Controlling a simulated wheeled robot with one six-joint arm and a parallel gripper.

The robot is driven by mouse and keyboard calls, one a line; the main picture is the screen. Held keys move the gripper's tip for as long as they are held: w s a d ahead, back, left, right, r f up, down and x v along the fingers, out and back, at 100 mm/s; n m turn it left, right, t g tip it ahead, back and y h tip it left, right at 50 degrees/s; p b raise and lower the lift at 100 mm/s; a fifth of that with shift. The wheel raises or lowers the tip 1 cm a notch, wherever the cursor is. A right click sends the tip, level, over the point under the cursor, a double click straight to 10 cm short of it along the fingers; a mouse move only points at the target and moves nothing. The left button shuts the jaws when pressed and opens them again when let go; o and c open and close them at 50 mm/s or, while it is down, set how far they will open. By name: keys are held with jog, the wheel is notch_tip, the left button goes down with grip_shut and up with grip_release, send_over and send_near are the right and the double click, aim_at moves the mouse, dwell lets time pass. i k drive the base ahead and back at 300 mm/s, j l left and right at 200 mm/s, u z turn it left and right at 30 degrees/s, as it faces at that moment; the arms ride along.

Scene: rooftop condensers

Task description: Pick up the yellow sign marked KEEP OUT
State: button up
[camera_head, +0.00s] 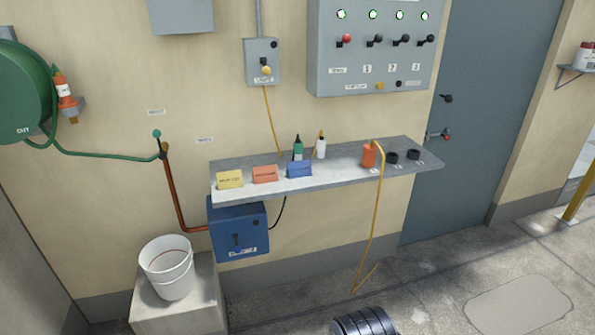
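A small yellow sign (230,180) stands at the left end of the grey wall shelf (341,179), near its front edge. It bears dark lettering that is too small to read for certain. A red-orange sign (265,174) stands just to its right, and a blue sign (299,169) is right of that. My gripper is not in view, and nothing covers the yellow sign.
Bottles (298,148), an orange container (369,155) with a yellow cord, and black rings (414,154) are on the shelf. A blue box (238,231) hangs below. A white bucket (167,266) stands on a block at lower left. A dark ribbed object (365,322) shows at the bottom edge.

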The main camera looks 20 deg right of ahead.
aim_at(226, 180)
jog(key=i+j+z, duration=0.1)
jog(key=i+z, duration=0.35)
jog(key=i, duration=0.95)
